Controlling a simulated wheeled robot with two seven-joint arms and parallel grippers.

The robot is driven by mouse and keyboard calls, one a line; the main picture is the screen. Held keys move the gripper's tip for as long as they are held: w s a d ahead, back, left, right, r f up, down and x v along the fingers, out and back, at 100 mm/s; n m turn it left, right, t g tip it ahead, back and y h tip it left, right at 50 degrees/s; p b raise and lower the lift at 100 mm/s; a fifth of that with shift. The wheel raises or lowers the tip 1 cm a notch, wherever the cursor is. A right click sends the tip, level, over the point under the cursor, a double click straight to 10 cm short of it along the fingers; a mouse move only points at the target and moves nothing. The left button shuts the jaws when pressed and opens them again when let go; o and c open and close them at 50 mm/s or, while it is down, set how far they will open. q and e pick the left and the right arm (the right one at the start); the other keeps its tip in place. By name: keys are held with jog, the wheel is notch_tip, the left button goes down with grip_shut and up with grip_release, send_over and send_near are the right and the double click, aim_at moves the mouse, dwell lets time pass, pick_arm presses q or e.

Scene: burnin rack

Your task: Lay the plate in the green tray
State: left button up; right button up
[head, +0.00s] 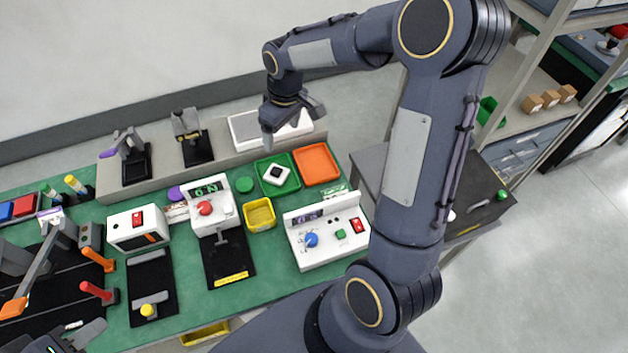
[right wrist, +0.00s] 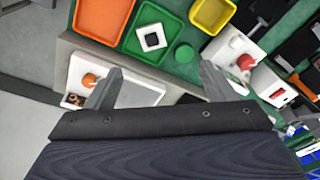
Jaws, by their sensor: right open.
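A small white square plate with a dark centre (head: 276,174) lies inside the green tray (head: 291,187). In the right wrist view the plate (right wrist: 152,40) is within the walls of the green tray (right wrist: 133,45), with green floor around it. My right gripper (head: 291,122) is open and empty, above the white panel behind the trays, apart from the plate. Its two fingers (right wrist: 160,88) stand wide apart in the right wrist view with nothing between them. A dark part of what looks like my left gripper (head: 75,338) shows at the bottom left; its fingers are not clear.
An orange tray (head: 316,164) adjoins the green tray. A yellow bin (head: 260,214), a green round piece (head: 244,184) and a white box with a red knob (head: 213,208) stand close by. A white control box (head: 328,238) stands in front. A raised ledge runs behind.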

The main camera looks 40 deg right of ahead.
jog(key=s+a+r+m+t+y, duration=0.1)
jog(key=s+r+m+t, duration=0.15)
jog(key=s+r, duration=0.8)
jog(key=s+a+f+m+t+y, duration=0.1)
jog(key=s+a, duration=0.1)
jog(key=s, duration=0.4)
jog(key=s+a+f+m, duration=0.1)
jog(key=s+a+m, duration=0.1)
jog(key=s, duration=0.5)
jog(key=shift+s+a+t+y, duration=0.2)
jog(key=shift+a+t+y, duration=0.15)
jog(key=shift+a+y, duration=0.05)
notch_tip(320, 180, down, 4)
jog(key=b, duration=0.4)
